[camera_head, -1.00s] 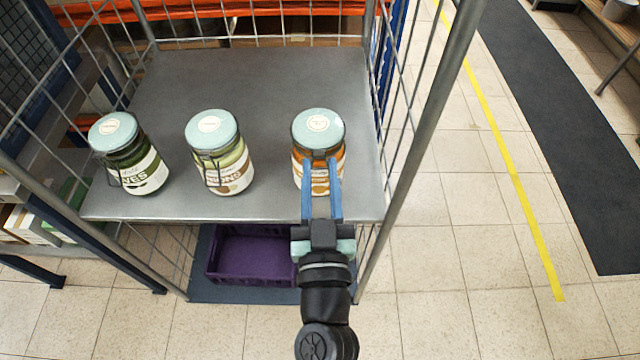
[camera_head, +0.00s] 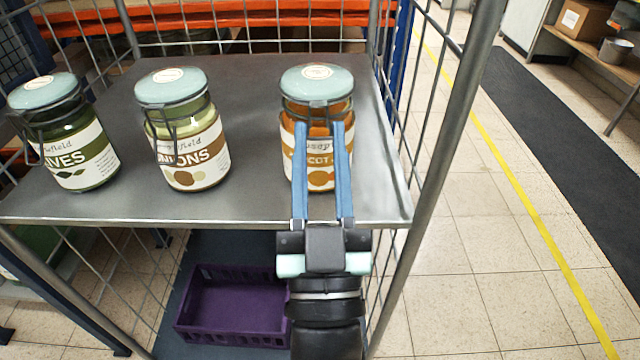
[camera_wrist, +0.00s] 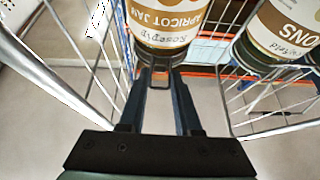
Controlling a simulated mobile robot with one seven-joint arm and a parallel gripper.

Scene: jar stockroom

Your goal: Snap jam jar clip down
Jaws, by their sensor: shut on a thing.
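The apricot jam jar (camera_head: 318,103) stands upright near the shelf's front right, with a pale blue-green lid and orange-brown label. It appears upside down in the wrist view (camera_wrist: 170,25). My gripper (camera_head: 323,128) is at the jar's front, its two blue fingers reaching up just below the lid. In the wrist view, a dark wire clip loop (camera_wrist: 160,87) shows between the fingertips (camera_wrist: 161,72), and my gripper is shut on it. The fingers stand a little apart with the loop between them. Whether the clip is fastened is not clear.
An onions jar (camera_head: 185,130) and an olives jar (camera_head: 66,135) stand to the left on the grey shelf (camera_head: 250,208). Wire cage sides and a metal post (camera_head: 440,150) stand close on the right. A purple crate (camera_head: 236,310) lies below. The shelf behind the jars is clear.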

